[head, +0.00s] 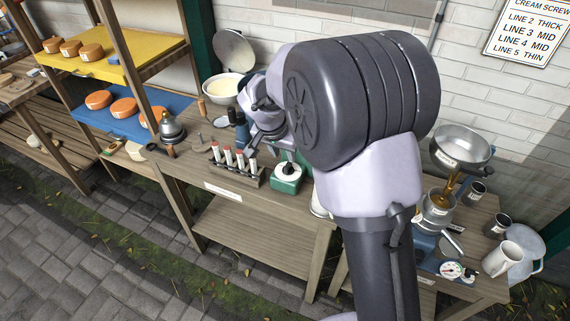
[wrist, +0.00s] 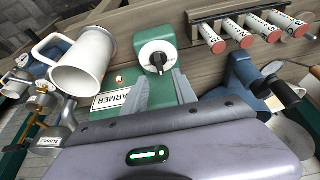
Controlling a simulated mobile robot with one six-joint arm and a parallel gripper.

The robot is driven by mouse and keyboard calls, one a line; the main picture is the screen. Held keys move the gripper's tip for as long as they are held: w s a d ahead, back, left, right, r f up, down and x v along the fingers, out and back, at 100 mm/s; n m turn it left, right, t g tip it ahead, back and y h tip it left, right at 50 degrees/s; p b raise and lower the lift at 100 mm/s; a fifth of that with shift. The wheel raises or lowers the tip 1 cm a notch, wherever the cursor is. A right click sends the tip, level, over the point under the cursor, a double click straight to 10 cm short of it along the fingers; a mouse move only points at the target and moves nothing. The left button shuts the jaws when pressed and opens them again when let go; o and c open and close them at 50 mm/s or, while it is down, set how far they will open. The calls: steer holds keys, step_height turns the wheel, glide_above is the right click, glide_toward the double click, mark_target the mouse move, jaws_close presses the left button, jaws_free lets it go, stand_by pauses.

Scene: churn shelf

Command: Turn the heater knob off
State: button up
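The heater is a green box (wrist: 167,30) with a label reading "ARMER", partly covered by my gripper. Its knob (wrist: 157,59) is a black pointer on a round white dial on the box's face. In the head view the green box (head: 286,187) stands on the wooden bench, with the dial on top. My gripper (wrist: 160,77) shows two grey fingers spread apart with nothing between them. The fingertips point at the dial from just below it in the wrist view, and I see no contact with the knob. In the head view my arm hides part of the bench beside the box.
A rack of red-capped tubes (head: 237,174) stands left of the heater. A white mug (wrist: 83,61) is on its other side in the wrist view. A steel pan (head: 462,147), a gauge (head: 452,269) and dark cups sit at right. Cheeses on shelves are at left.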

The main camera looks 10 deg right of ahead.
mark_target(288, 164)
steer(key=b+x, duration=0.1)
steer(key=x, duration=0.6)
steer(key=shift+f, duration=0.15)
steer(key=shift+s, duration=0.1)
jaws_close()
